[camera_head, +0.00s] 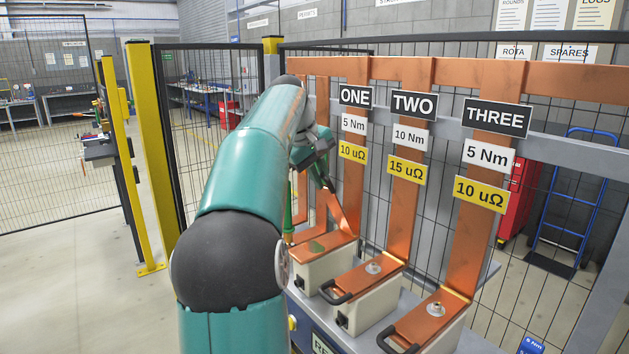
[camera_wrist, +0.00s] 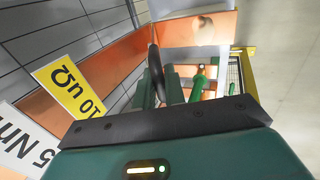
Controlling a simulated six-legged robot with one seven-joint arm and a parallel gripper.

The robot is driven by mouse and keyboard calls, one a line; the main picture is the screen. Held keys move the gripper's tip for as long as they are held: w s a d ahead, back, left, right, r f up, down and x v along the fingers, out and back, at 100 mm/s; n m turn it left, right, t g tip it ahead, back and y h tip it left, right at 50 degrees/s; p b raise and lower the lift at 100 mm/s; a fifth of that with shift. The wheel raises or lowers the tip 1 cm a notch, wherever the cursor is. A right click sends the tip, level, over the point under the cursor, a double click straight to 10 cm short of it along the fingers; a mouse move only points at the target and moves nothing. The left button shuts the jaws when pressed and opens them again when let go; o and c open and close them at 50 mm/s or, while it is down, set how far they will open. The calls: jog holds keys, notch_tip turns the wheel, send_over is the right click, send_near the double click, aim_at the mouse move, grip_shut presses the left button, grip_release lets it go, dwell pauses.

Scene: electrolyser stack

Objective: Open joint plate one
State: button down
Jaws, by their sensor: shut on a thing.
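Joint plate one (camera_head: 338,213) is a copper plate tilted up steeply from its box, below the black ONE sign (camera_head: 356,96). Under it, a copper contact face (camera_head: 310,254) with a greenish patch is exposed. My gripper (camera_head: 325,178) is at the plate's raised end, partly hidden by my arm. In the wrist view, my gripper (camera_wrist: 163,88) is shut on a black handle (camera_wrist: 154,62). The copper plate (camera_wrist: 198,27) shows beyond it, with a round mark on its face.
Plates two (camera_head: 373,269) and three (camera_head: 437,312) lie flat to the right, each with a black handle and a bolt. Copper busbars and a mesh fence stand behind. A green upright part (camera_head: 288,208) is just left of plate one. A yellow post (camera_head: 152,150) stands at left.

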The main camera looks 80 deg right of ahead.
jog(key=shift+s+d+r, duration=0.3)
jog(key=shift+s+d, duration=0.25)
jog(key=shift+d, duration=0.05)
jog(key=c, duration=1.6)
grip_release()
jog(key=shift+s, duration=0.1)
jog(key=shift+o, duration=0.2)
jog(key=v, duration=1.3)
jog(key=shift+r, duration=0.35)
jog(key=shift+w+a, duration=0.15)
jog(key=shift+w, duration=0.1)
